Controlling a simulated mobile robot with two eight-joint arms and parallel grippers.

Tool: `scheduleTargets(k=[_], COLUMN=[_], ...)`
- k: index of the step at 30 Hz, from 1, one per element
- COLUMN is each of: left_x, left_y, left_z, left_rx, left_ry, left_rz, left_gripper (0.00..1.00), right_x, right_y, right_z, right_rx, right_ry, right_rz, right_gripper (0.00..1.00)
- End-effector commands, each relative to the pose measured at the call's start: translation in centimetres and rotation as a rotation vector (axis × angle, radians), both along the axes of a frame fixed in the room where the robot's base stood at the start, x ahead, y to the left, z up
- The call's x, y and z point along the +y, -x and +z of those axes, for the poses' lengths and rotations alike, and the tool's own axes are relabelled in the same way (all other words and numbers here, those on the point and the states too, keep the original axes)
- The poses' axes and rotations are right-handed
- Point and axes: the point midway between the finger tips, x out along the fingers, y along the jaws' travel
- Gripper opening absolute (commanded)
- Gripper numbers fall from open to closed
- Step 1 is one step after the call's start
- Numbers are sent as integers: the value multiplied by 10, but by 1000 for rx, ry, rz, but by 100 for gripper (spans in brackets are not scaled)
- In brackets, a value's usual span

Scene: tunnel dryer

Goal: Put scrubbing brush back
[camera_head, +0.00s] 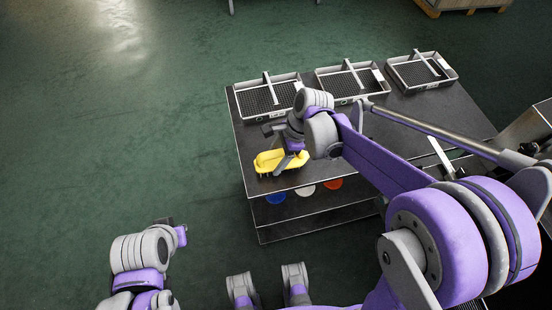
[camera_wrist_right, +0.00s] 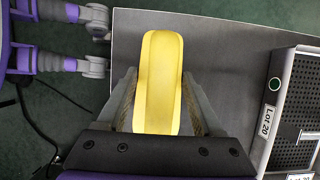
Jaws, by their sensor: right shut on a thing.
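The yellow scrubbing brush (camera_head: 281,161) is at the left front part of the dark table (camera_head: 215,0) top in the head view. My right gripper (camera_head: 288,150) is shut on it from above. In the right wrist view the brush (camera_wrist_right: 160,80) lies lengthwise between the two fingers of the right gripper (camera_wrist_right: 158,105). I cannot tell whether the brush touches the table top. My left gripper (camera_head: 170,226) is at the lower left, over the floor and away from the table, and its finger opening is not clear.
Three grey trays (camera_head: 268,95) with black mesh floors and bars stand along the table's back edge. The green floor at left is clear.

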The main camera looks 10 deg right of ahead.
Motion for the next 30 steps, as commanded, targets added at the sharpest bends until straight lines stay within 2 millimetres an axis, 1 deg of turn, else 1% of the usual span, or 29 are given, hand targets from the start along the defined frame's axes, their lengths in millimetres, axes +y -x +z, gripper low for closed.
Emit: scheduleTargets(k=[2, 8, 12, 13, 15, 18, 26, 30], left_x=[0, 0, 0, 0, 0, 0, 0, 0], left_y=[0, 0, 0, 0, 0, 0, 0, 0], left_z=[-1, 0, -4, -4, -3, -3, -3, 1], left_rx=[0, 0, 1, 1, 1, 1, 1, 0], left_ry=[0, 0, 0, 0, 0, 0, 0, 0], left_rz=[0, 0, 0, 0, 0, 0, 0, 0], left_gripper=[0, 0, 0, 0, 0, 0, 0, 0], right_x=[0, 0, 0, 0, 0, 0, 0, -2], right_y=[0, 0, 0, 0, 0, 0, 0, 0], right_z=[-5, -4, -8, -8, -7, -7, -7, 2], right_rx=[0, 0, 0, 0, 0, 0, 0, 0], right_ry=[0, 0, 0, 0, 0, 0, 0, 0], right_rz=[0, 0, 0, 0, 0, 1, 0, 0], right_gripper=[24, 24, 24, 70, 83, 98, 98, 98])
